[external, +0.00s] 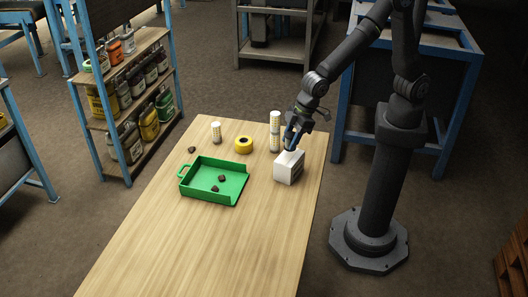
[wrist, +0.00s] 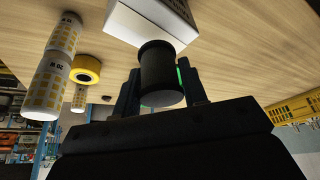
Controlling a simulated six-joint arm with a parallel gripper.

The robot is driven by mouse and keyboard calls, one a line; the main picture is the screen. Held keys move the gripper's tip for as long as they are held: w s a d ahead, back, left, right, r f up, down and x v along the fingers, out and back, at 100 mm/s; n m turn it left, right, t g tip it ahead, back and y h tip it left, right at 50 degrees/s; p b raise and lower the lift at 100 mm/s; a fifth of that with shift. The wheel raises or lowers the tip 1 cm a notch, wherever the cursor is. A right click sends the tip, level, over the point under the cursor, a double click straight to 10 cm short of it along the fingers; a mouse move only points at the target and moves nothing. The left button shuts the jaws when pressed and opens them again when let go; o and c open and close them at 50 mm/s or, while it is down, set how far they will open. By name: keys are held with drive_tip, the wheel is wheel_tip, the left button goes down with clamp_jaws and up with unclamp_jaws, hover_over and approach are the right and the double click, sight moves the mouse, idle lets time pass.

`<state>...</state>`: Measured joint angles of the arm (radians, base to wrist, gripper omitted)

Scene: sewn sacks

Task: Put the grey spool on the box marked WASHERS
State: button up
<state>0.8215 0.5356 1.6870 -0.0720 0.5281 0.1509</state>
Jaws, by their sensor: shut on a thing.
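The grey spool (wrist: 161,72) is a dark cylinder between the two fingers of my gripper (wrist: 160,90) in the wrist view. My gripper is shut on it. The white box (wrist: 140,22) lies just beyond the spool in that view, with small print on one side that I cannot read. In the external view my gripper (external: 291,143) is directly above the top of the white box (external: 289,170), near its back edge. The spool is hard to make out there, and I cannot tell whether it touches the box.
A white-and-yellow stacked cylinder (external: 275,131) stands just left of my gripper. The front of the wooden table (external: 200,255) is clear.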

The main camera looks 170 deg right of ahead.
drive_tip(key=shift+f, duration=1.65)
drive_tip(key=shift+f, duration=0.2)
drive_tip(key=o, duration=1)
drive_tip(key=shift+c, duration=0.2)
drive_tip(key=shift+r, duration=0.1)
drive_tip(key=shift+s+a+r, duration=0.1)
drive_tip(key=shift+r, duration=0.5)
drive_tip(key=v, duration=1.1)
